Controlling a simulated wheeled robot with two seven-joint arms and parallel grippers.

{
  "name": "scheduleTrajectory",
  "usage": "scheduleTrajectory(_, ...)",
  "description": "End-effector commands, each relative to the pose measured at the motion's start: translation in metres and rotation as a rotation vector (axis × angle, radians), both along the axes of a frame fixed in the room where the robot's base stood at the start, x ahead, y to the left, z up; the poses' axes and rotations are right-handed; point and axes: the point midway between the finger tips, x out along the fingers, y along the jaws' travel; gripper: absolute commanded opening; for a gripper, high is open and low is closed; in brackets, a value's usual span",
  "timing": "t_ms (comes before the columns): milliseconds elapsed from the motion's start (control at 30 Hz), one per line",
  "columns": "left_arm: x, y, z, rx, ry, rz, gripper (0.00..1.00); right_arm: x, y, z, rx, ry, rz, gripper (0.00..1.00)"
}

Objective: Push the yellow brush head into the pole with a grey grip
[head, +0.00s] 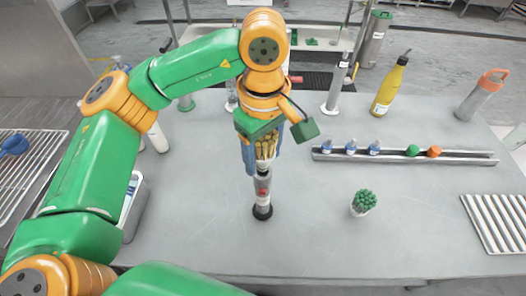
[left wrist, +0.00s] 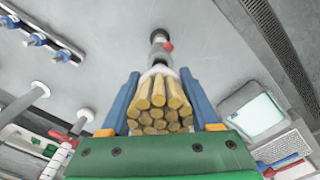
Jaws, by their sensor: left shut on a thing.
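The yellow brush head (head: 266,147) is a bundle of thick yellow bristles on a pale base. My left gripper (head: 262,161) is shut on it, pointing down, with one blue finger on each side. The brush head also shows in the left wrist view (left wrist: 158,102), bristles toward the camera. The pole with a grey grip (head: 262,186) stands upright on the table, with a red spot and a dark round foot. It is directly below the brush head, and its far end shows in the left wrist view (left wrist: 160,38). I cannot tell whether the two touch or are joined. My right gripper is not in view.
A metal rail (head: 400,157) holds blue-labelled items, a green ball (head: 412,151) and an orange ball (head: 434,152). A small green plant-like object (head: 363,202) stands right of the pole. A yellow bottle (head: 390,88) is behind. The front middle table (head: 310,240) is clear.

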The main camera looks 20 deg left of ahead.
Motion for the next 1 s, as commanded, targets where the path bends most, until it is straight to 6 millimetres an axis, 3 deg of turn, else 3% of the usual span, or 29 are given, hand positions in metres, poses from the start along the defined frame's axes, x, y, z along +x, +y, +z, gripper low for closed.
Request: scheduleTrajectory(1000,-0.0001,0.0000,-0.0039,0.000,0.000,0.000,0.08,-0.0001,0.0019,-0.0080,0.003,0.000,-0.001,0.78)
